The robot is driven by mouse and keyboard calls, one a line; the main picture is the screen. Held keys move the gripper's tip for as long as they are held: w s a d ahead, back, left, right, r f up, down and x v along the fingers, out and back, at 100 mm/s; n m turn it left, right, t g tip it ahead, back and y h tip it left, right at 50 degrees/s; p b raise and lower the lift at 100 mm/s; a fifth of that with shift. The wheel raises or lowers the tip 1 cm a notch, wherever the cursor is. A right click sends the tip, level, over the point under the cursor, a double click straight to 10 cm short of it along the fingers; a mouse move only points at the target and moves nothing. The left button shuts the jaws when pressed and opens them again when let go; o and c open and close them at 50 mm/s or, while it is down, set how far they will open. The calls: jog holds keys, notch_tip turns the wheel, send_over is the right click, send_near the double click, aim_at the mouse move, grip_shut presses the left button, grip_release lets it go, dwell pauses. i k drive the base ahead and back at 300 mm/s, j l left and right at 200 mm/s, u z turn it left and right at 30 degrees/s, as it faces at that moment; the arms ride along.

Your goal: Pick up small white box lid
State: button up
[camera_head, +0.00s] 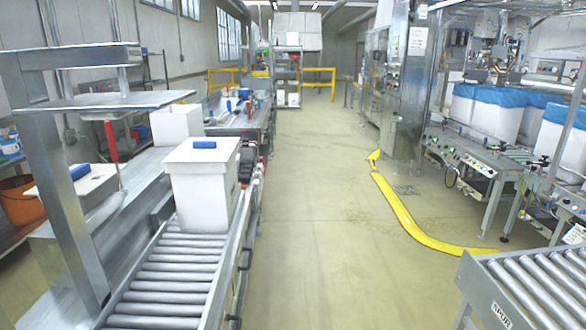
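A white box (203,195) stands upright on the roller conveyor at the left of the head view. A white lid (222,153) with a slightly wider rim appears to cover its top, with a small blue cylindrical piece (204,144) on it. Farther left, behind a metal post, a flat white lid-like piece (97,181) has a similar blue piece (79,171) on it. I cannot tell for sure which one is the small lid. My gripper is not in view.
The roller conveyor (165,286) has bare rollers in front of the box. A metal frame (60,160) rises at the left. Another white box (177,124) stands behind. The aisle floor (320,200) is clear. A yellow floor rail (405,218) and another conveyor (530,285) are right.

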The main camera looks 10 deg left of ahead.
aim_at(199, 155)
jog(key=i+u, duration=0.1)
jog(key=i, duration=0.85)
jog(key=i+l+u, duration=0.1)
jog(key=i, duration=0.8)
jog(key=i+l+u, duration=0.1)
jog(key=i, duration=0.85)
jog(key=l, duration=0.1)
